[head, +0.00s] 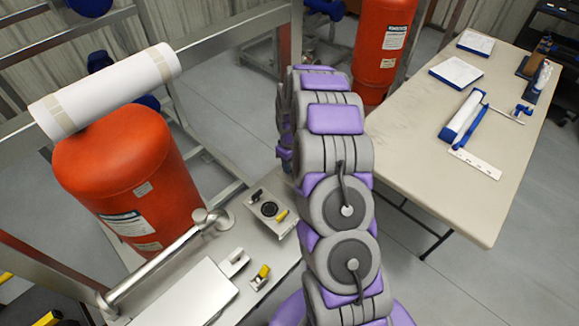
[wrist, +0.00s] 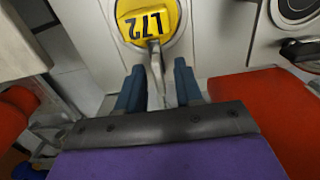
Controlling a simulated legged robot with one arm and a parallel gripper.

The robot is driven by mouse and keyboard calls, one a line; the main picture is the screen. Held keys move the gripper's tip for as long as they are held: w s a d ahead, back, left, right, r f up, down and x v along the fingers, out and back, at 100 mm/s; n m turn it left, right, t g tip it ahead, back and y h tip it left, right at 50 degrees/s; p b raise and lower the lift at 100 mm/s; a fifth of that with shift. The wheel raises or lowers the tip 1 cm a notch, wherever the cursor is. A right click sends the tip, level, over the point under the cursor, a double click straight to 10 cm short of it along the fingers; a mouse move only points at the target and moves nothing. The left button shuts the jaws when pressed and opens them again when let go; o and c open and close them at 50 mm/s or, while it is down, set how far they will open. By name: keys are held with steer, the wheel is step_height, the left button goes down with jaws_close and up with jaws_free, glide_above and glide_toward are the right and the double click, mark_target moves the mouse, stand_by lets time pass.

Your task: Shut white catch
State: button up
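A small white catch-like piece (head: 233,263) stands on the grey bench top, left of a small fitting with a yellow handle (head: 261,273). I cannot tell from its shape whether it is open or shut, and I cannot make it out in the wrist view. In the wrist view my gripper (wrist: 158,82) is open, its two blue fingers apart. My arm hides my gripper in the head view.
A panel with a black knob (head: 269,209) sits on the bench. A metal pipe (head: 160,262) and a red tank (head: 125,175) with a white roll (head: 108,88) above it stand left. A beige table (head: 420,155) stands right.

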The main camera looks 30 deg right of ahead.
steer(key=shift+w+r+p, duration=0.1)
steer(key=shift+r+p, duration=0.85)
steer(key=shift+r, duration=2.6)
steer(key=m, duration=0.4)
steer(key=shift+r, duration=0.25)
steer(key=m, duration=0.2)
steer(key=shift+r+m+p, duration=0.1)
steer(key=shift+m+p, duration=0.2)
steer(key=shift+m, duration=0.1)
steer(key=shift+r+m, duration=0.1)
steer(key=shift+m, duration=0.6)
steer(key=m, duration=0.3)
steer(key=m+p, duration=0.1)
steer(key=m, duration=0.1)
steer(key=shift+r+m, duration=0.3)
